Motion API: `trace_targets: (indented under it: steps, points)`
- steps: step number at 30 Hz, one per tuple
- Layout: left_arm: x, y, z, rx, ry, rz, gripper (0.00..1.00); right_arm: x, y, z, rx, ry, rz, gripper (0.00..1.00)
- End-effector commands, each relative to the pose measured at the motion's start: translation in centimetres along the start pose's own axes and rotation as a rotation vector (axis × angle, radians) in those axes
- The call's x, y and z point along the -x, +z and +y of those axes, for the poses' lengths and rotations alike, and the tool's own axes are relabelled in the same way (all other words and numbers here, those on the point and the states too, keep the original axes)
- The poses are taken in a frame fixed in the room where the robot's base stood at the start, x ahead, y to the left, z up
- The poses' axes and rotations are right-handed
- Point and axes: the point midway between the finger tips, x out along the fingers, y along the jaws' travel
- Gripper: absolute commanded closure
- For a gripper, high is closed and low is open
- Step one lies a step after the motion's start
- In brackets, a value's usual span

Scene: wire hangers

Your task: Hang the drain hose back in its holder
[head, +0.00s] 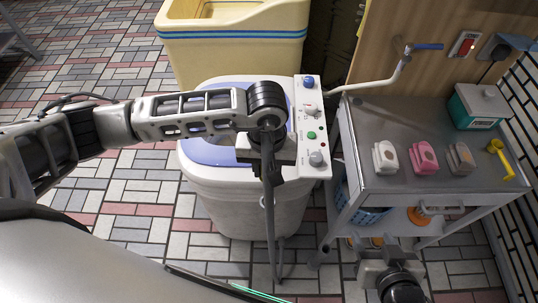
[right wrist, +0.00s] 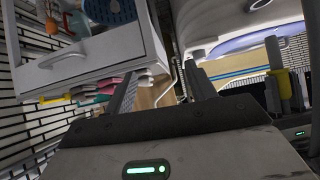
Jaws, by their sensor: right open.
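The white washing machine (head: 245,205) with a blue lid stands in the middle of the head view. I cannot make out the holder. My left gripper (head: 271,190) points down in front of the machine; its jaws are edge-on. My right gripper (head: 376,246) is open, low in front of the cart; its spread fingers show in the wrist view (right wrist: 165,82).
A grey cart (head: 385,115) right of the machine holds soap-like blocks (head: 423,157), a teal box (head: 480,105) and a yellow item (head: 500,157). A cream tub (head: 230,45) stands behind.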

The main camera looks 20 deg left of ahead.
Motion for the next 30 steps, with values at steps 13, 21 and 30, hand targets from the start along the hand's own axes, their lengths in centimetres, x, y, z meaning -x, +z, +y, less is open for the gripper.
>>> trace_targets:
  steps: [13, 21, 30]
  points:
    - [-2.3, 0.2, 0.0, -0.001, -0.001, 0.0, 0.98, -1.2, 1.1, -0.3, -0.014, -0.012, 0.017, 0.44]
    - [-4.7, 0.2, 0.0, -0.001, 0.001, 0.0, 0.98, -2.0, 1.8, -0.6, -0.041, -0.029, 0.039, 0.44]
    - [-5.7, 0.2, 0.0, -0.001, 0.001, 0.001, 0.98, -2.1, 1.4, -0.9, -0.07, -0.04, 0.062, 0.44]
